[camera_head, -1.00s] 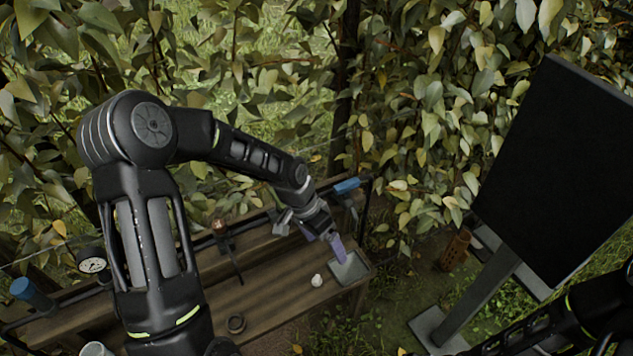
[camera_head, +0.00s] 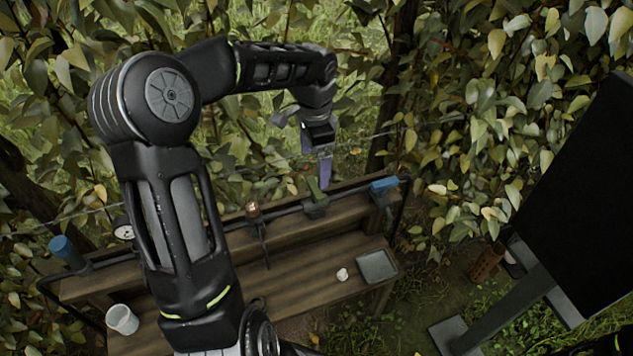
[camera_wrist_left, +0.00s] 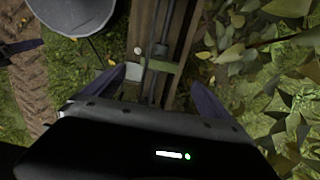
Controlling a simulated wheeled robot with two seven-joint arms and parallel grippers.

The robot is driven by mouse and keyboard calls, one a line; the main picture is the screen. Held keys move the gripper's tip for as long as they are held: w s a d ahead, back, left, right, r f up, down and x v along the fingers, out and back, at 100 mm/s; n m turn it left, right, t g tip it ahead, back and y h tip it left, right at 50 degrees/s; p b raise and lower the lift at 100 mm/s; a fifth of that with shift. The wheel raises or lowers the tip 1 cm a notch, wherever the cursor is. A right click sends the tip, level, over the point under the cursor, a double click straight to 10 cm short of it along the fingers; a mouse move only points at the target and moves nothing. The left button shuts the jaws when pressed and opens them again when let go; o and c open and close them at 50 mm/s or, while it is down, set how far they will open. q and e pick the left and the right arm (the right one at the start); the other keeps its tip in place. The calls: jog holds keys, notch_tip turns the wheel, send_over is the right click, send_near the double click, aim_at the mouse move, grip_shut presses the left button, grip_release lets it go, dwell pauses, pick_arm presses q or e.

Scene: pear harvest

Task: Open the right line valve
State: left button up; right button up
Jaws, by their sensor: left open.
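A valve with a green lever (camera_head: 315,188) sits on the dark pipe along the back of the wooden bench, right of the middle. In the left wrist view the green lever (camera_wrist_left: 162,67) lies crosswise to the pipe, ahead of the space between my fingers. My left gripper (camera_head: 322,172) is above and close to this valve, pointing down. Its two purple fingers are spread wide in the left wrist view (camera_wrist_left: 158,95), with nothing held between them. I cannot tell whether a finger touches the lever. My right gripper is not in view.
Blue fittings stand at the pipe's right end (camera_head: 384,186) and left end (camera_head: 64,250). A red-topped fitting (camera_head: 253,210) and a gauge (camera_head: 123,228) are further left. The bench (camera_head: 300,278) carries a grey tray (camera_head: 377,265), a small white item (camera_head: 342,274) and a cup (camera_head: 122,319). Foliage hangs close behind.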

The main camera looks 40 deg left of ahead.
aim_at(315, 187)
pick_arm(q)
jog(key=shift+f, duration=3.95)
jog(key=c, duration=1.4)
